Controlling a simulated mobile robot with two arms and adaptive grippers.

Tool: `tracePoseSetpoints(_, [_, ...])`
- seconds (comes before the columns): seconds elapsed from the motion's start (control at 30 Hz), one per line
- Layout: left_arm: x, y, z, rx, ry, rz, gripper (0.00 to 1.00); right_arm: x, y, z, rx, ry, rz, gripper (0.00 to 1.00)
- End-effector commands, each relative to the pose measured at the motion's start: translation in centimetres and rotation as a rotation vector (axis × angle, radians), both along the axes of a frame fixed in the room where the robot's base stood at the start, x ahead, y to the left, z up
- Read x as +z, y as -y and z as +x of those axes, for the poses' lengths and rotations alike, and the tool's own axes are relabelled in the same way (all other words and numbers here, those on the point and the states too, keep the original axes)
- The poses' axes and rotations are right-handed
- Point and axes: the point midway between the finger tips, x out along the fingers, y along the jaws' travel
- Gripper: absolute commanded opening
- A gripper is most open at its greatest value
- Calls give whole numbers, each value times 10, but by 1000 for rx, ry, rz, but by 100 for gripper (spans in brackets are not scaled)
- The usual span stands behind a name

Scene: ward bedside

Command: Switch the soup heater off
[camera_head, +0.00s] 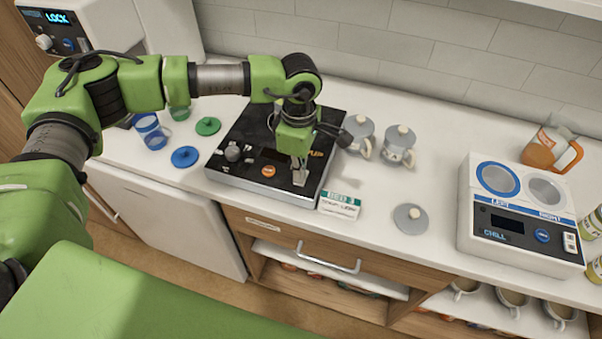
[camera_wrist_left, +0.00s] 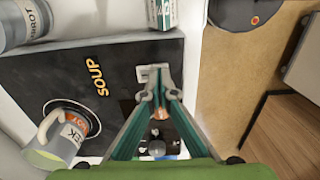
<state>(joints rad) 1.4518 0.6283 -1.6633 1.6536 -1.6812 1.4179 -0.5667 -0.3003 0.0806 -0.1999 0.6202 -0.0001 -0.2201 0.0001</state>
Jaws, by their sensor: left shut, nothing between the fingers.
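The soup heater (camera_head: 240,130) is a black slab on the white counter, with an orange SOUP label that also shows in the wrist view (camera_wrist_left: 97,80). Its front has a grey knob (camera_head: 232,153), a round orange button (camera_head: 268,171) and a small pale switch plate (camera_head: 300,178). My left gripper (camera_head: 299,163) points down at that switch plate, shut and empty. In the wrist view the fingertips (camera_wrist_left: 160,86) are at the plate's near edge; contact is unclear. They hide part of the switch, so its position cannot be read. My right gripper is out of view.
A LEEK mug (camera_wrist_left: 70,130) stands on the heater. A white-green card box (camera_head: 340,205) stands close to its right front corner. A CHILL unit (camera_head: 515,250) is far right.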

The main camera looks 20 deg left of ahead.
Motion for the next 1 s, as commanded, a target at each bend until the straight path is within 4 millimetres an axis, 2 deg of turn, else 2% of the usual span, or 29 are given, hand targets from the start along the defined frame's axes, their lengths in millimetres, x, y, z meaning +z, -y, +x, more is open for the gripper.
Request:
tracePoseSetpoints(0.7, [60,0,0,0,1,-1,0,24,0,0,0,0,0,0])
tracePoseSetpoints(1.0, [66,0,0,0,0,0,0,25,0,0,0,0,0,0])
